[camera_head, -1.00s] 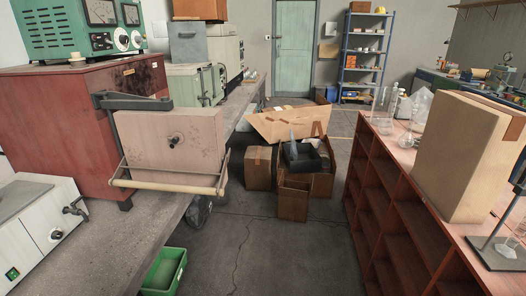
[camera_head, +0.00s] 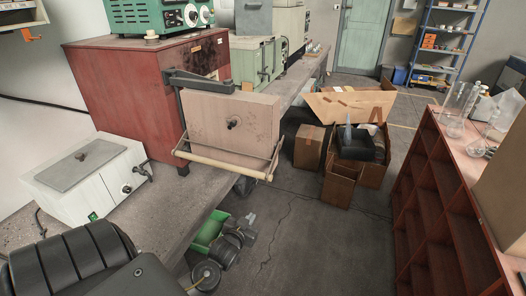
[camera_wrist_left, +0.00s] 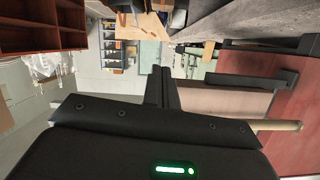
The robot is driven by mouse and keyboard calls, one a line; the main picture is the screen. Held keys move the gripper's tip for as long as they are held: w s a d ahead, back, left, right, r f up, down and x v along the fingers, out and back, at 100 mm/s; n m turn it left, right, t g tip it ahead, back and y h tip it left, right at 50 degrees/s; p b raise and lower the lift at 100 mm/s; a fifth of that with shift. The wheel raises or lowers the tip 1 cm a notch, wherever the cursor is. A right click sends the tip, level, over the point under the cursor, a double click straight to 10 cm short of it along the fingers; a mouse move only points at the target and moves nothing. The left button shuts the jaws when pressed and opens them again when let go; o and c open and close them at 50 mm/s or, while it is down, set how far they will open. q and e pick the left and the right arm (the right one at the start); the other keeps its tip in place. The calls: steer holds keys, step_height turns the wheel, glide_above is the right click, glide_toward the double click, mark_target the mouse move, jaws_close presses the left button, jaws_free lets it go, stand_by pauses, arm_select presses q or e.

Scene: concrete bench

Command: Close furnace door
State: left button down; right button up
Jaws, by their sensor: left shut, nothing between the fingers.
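The furnace is a red box (camera_head: 125,95) on the bench at the left in the head view. Its pale door (camera_head: 232,125) stands open, swung out from the front on a dark hinge arm (camera_head: 195,80). A pale handle bar (camera_head: 225,165) runs along the door's lower side. My right gripper is out of view.
A white bath (camera_head: 90,175) stands on the bench. Cardboard boxes (camera_head: 308,145) stand on the floor behind. A red shelf unit (camera_head: 435,190) borders the aisle at right. The aisle floor between is clear.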

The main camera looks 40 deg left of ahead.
arm_select(q)
step_height(320, 180, up, 19)
steer(key=n+t+y+p, duration=0.1)
steer(key=n+t, duration=0.1)
steer(key=t, duration=0.1)
steer(key=p, duration=0.4)
glide_toward(267, 147)
steer(key=x, duration=0.5)
steer(key=shift+w+a+f, duration=0.1)
steer(key=shift+w+a, duration=0.05)
steer(key=shift+w, duration=0.15)
steer(key=shift+w+a+f+p, duration=0.15)
steer(key=shift+w+p, duration=0.15)
steer(key=shift+w, duration=0.15)
